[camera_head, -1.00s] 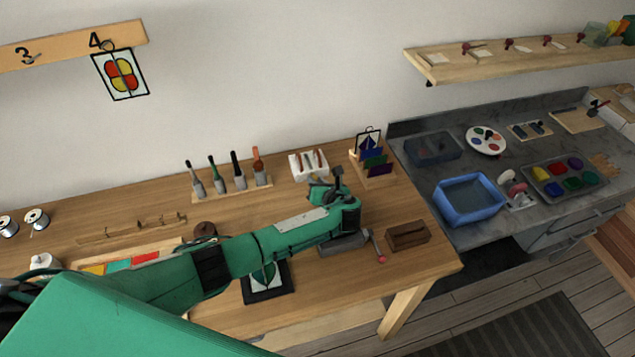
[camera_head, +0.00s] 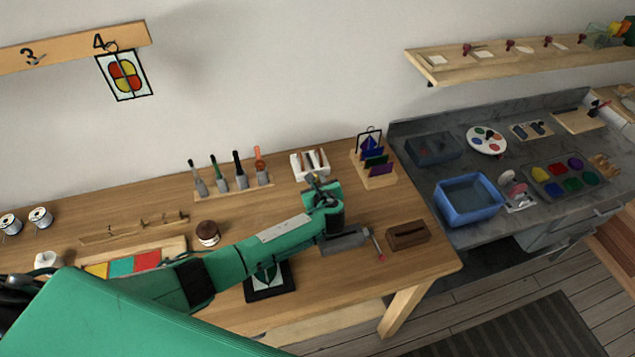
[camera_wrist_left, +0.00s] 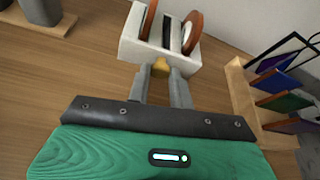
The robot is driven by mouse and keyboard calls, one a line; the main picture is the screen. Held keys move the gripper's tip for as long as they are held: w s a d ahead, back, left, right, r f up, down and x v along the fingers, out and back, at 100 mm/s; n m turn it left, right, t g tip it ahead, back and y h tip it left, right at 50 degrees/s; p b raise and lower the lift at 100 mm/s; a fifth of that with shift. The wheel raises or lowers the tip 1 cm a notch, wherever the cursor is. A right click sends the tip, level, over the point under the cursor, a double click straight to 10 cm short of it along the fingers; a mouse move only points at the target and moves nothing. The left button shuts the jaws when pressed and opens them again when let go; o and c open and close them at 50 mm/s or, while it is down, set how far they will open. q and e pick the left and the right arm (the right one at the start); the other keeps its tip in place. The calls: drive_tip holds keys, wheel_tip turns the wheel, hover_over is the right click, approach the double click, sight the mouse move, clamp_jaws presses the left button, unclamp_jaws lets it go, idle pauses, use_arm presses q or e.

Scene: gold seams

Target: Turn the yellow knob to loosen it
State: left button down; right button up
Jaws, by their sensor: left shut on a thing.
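The yellow knob (camera_wrist_left: 160,67) is on the near face of a small white block (camera_wrist_left: 132,46) in the left wrist view. The block holds brown discs (camera_wrist_left: 193,34) in its slots. In the head view the white block (camera_head: 298,165) stands at the back of the wooden table, and the knob is hidden there. My left gripper (camera_wrist_left: 161,76) is shut on the knob, one grey finger on each side. It also shows in the head view (camera_head: 314,182), just in front of the block. My right gripper is not in view.
A rack of tools (camera_head: 240,190) stands left of the block. A wooden holder with coloured panes (camera_head: 375,183) stands close on its right. A grey vise-like tool (camera_head: 345,241) and a brown box (camera_head: 407,236) lie nearer the front right.

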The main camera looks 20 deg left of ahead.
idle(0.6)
use_arm(q)
drive_tip(key=c, duration=1.2)
unclamp_jaws()
drive_tip(key=shift+c, duration=0.2)
drive_tip(key=b+v, duration=0.2)
drive_tip(key=v, duration=1.1)
drive_tip(key=shift+a+f, duration=0.15)
drive_tip(key=shift+s+r, duration=0.2)
drive_tip(key=shift+s, duration=0.2)
drive_tip(key=shift+c, duration=0.2)
